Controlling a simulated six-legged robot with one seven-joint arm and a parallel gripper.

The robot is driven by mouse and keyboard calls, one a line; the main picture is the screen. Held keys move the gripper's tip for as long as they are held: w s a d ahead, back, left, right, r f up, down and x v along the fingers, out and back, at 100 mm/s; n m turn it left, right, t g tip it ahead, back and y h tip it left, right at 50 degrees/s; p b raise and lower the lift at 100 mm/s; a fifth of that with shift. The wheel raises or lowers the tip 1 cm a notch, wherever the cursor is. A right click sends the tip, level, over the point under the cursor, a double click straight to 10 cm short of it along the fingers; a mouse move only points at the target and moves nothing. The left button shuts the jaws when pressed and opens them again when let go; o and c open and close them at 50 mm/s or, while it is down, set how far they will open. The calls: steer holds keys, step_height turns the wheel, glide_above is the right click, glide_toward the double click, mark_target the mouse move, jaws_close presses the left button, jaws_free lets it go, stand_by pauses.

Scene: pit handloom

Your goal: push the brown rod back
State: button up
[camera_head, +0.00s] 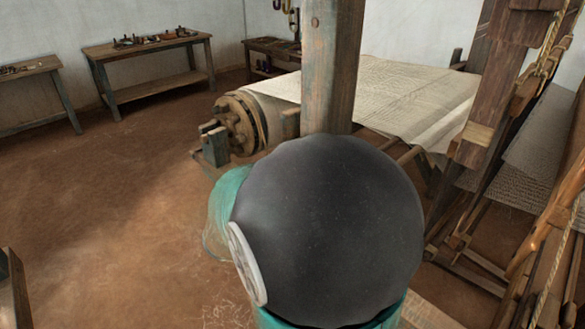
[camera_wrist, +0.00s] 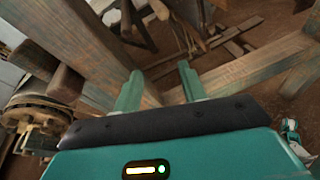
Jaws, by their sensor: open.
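My gripper (camera_wrist: 159,80) shows in the wrist view as two teal fingers, apart, with no object held between them. A wooden post (camera_wrist: 82,45) stands beside and behind the fingers; it also shows in the head view (camera_head: 331,65). A short brown rod-like piece (camera_wrist: 66,84) with a blunt end lies left of the fingers, apart from them. I cannot tell whether it is the task's brown rod. In the head view, brown bars (camera_head: 408,155) run under the cloth (camera_head: 400,95). My dark round arm link hides the gripper there.
The loom's beam with a toothed wheel (camera_head: 238,122) is left of the post. Loom uprights (camera_head: 500,85) and ropes crowd the right side. Benches (camera_head: 150,45) stand along the back wall.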

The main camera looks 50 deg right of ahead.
steer(key=d+n+h, duration=0.1)
steer(key=d+n, duration=0.1)
steer(key=d, duration=0.3)
steer(key=d+n+h, duration=0.1)
steer(key=d+n, duration=0.1)
steer(key=d, duration=0.4)
steer(key=d+n+t+h, duration=0.1)
steer(key=d, duration=0.5)
steer(key=shift+w+d+r+n+h, duration=0.2)
steer(key=shift+r+n+h, duration=0.1)
steer(key=shift+n, duration=0.1)
